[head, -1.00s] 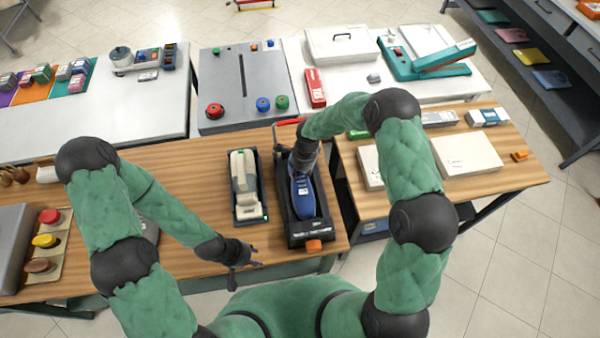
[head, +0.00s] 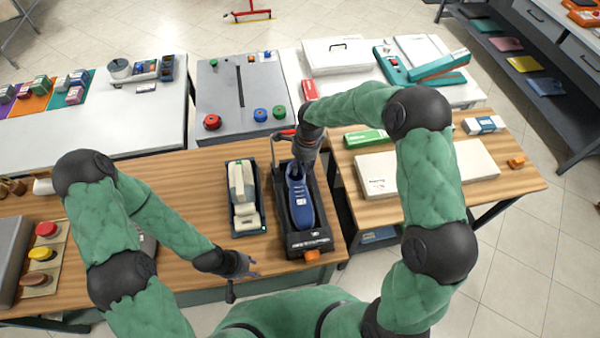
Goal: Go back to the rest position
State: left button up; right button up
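My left gripper (head: 243,277) hangs at the front edge of the wooden table, below the tray with the pale device. Its fingers look spread apart, with nothing between them. My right gripper (head: 300,160) points down above the far end of the blue shoe (head: 298,203), which lies in a black tray-like stand (head: 325,235). The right fingertips are small and partly hidden by the wrist, so I cannot tell whether they touch the shoe or are open or shut.
A dark tray (head: 232,233) with a pale device (head: 243,190) sits left of the stand. Coloured knobs (head: 42,253) are at the far left. White boxes (head: 378,172) lie on the right table. A grey panel (head: 225,90) with buttons stands behind.

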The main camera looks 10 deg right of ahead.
jog(key=shift+d+r, duration=0.1)
jog(key=shift+r, duration=0.45)
